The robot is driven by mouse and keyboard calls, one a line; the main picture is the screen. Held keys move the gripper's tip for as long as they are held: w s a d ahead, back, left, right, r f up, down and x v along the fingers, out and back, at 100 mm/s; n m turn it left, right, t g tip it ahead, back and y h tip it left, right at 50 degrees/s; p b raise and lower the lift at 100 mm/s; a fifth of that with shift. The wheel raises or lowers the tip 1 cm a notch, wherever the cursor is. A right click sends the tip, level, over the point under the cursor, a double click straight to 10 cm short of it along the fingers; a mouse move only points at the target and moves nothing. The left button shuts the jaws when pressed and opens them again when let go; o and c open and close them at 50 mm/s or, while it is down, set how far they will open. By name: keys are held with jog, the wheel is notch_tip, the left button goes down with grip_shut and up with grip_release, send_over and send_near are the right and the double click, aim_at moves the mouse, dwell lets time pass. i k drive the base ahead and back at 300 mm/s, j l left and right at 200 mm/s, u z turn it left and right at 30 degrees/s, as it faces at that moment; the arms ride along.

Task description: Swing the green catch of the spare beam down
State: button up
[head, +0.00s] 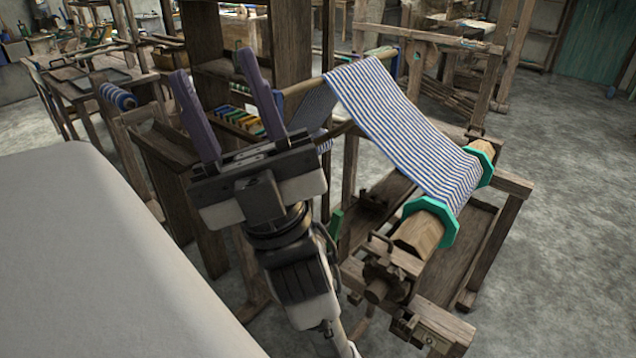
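My gripper (213,65) is in the left middle of the head view, its two purple fingers pointing up and spread apart with nothing between them. A small dark green upright piece (335,223) shows right of my wrist, beside the front beam's wooden frame. It may be the green catch, but I cannot tell which beam it belongs to. My gripper is up and left of it in the picture, apart from it. A beam wound with blue thread (118,96) rests on a wooden stand at the left. I cannot tell whether it is the spare beam; no catch is clear on it.
Blue-and-white striped cloth (405,125) runs to a wooden beam (420,233) with teal octagonal flanges (447,210). A wooden post and shelf (290,60) stand behind my gripper. A large pale surface (90,260) fills the lower left. Grey floor (570,190) is open at the right.

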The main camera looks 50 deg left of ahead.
aim_at(337, 216)
jog(key=j+z, duration=0.1)
jog(key=j, duration=0.8)
jog(key=j+z, duration=0.1)
jog(key=j, duration=0.75)
jog(key=k+j+z, duration=0.1)
jog(key=j, duration=0.75)
jog(key=k+j+z, duration=0.2)
jog(key=j, duration=0.2)
jog(key=j+z, duration=0.25)
jog(key=j, duration=0.15)
jog(key=k+j+z, duration=0.2)
jog(key=i+j, duration=0.2)
jog(key=i, duration=0.2)
